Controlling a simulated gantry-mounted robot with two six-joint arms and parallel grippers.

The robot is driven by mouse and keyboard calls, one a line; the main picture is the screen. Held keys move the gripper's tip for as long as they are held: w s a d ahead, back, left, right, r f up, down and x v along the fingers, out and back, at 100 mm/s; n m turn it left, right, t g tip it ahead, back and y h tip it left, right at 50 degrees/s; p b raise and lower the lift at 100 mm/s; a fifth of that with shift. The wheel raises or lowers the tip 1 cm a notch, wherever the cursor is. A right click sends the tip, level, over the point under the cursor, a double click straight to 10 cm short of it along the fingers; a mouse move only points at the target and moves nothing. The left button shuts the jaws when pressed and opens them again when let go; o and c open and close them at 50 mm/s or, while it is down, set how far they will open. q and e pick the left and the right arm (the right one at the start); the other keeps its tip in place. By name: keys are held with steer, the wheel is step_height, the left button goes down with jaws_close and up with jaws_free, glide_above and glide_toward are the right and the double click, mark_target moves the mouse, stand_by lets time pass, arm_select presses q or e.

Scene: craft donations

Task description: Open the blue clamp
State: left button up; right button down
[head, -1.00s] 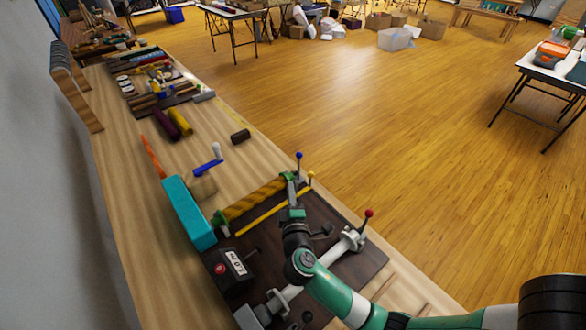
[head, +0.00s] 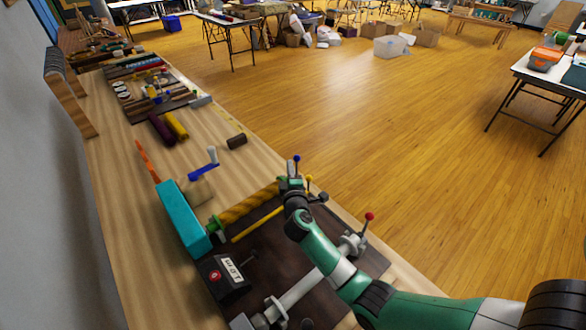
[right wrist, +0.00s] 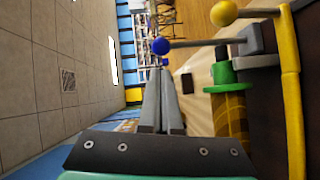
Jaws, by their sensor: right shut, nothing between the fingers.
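The blue clamp shows as a lever with a blue ball knob (head: 297,158) at the far end of the dark fixture board. In the right wrist view the blue knob (right wrist: 160,46) sits at the tip of a grey rod, just beyond my fingertips. My right gripper (right wrist: 160,72) is shut and empty, its fingers pointing at the knob. Whether they touch it I cannot tell. In the head view my right gripper (head: 290,184) is beside the clamp's base, partly hidden by my wrist. A twisted amber rod (head: 248,204) with green end collars lies beside the clamp. My left gripper is not in view.
A yellow knob (head: 309,178) stands close to the blue one, with a yellow bar (head: 258,222) below. A red-knobbed lever (head: 369,217), a teal block (head: 183,218) and a black button box (head: 222,279) are nearby. Open floor lies right of the bench.

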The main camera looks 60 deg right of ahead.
steer(key=shift+s+d+f, duration=0.1)
steer(key=shift+s+d, duration=0.1)
steer(key=shift+d, duration=0.6)
